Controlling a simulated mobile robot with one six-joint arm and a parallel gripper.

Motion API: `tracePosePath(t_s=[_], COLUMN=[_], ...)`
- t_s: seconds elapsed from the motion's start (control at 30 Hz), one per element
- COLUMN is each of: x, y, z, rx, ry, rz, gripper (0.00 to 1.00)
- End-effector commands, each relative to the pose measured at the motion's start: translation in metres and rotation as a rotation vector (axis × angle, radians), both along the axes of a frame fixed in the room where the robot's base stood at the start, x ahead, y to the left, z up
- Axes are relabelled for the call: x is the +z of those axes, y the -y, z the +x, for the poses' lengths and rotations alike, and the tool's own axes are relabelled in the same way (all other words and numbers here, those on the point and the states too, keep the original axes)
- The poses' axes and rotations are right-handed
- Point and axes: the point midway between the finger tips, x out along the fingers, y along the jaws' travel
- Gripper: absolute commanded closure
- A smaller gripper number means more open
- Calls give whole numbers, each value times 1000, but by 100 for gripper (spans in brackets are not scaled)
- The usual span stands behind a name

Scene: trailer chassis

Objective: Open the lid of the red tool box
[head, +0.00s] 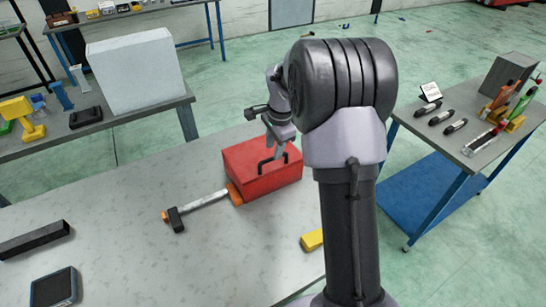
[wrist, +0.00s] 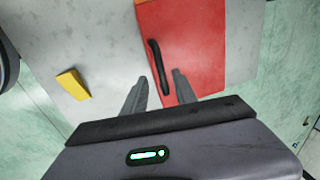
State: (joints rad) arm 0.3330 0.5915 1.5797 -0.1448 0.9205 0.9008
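The red tool box (head: 262,180) stands on the grey table with its lid shut. My gripper (head: 277,150) is above the lid, close to the handle. Its two fingers (wrist: 158,85) are apart, and the near end of the handle shows between the fingertips. Nothing is visibly held. I cannot tell whether a finger touches the handle.
A yellow block (head: 312,240) lies to the right, also in the wrist view (wrist: 73,84). A dark bar (head: 33,239) and tablet-like device (head: 54,288) lie at left. The front middle of the table is clear.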

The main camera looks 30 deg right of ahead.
Motion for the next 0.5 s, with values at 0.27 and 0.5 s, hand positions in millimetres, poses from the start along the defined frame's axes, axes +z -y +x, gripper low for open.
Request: tracePosePath(t_s=[0.27, 0.5], x=[-38, -39], y=[0, 0], z=[7, 8], rx=[0, 0], ry=[0, 1], rz=[0, 0], gripper=[66, 66])
